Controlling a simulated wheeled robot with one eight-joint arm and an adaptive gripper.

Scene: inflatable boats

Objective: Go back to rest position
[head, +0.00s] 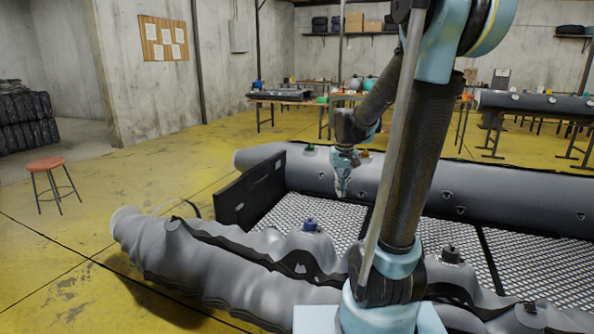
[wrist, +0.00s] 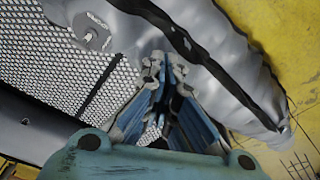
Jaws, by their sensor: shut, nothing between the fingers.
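My gripper (head: 341,192) hangs fingers-down over the mesh floor of a grey inflatable boat in the head view. In the wrist view its blue fingers (wrist: 164,66) are together with nothing held. The near tube (head: 190,265) is wrinkled and sagging, with a black strap; it also shows in the wrist view (wrist: 225,75). A blue cap (head: 310,226) and a dark cap (head: 450,254) sit on the near tube. The far tube (head: 400,180) looks smooth and firm, with a green cap (head: 311,148) and an orange cap (head: 365,154). My arm hides part of the boat.
A black transom board (head: 250,188) stands at the boat's left end. A red stool (head: 46,165) is at the left. Tables (head: 283,99) with various items stand behind, and another grey tube (head: 535,104) lies at the back right. The yellow floor at left is mostly clear.

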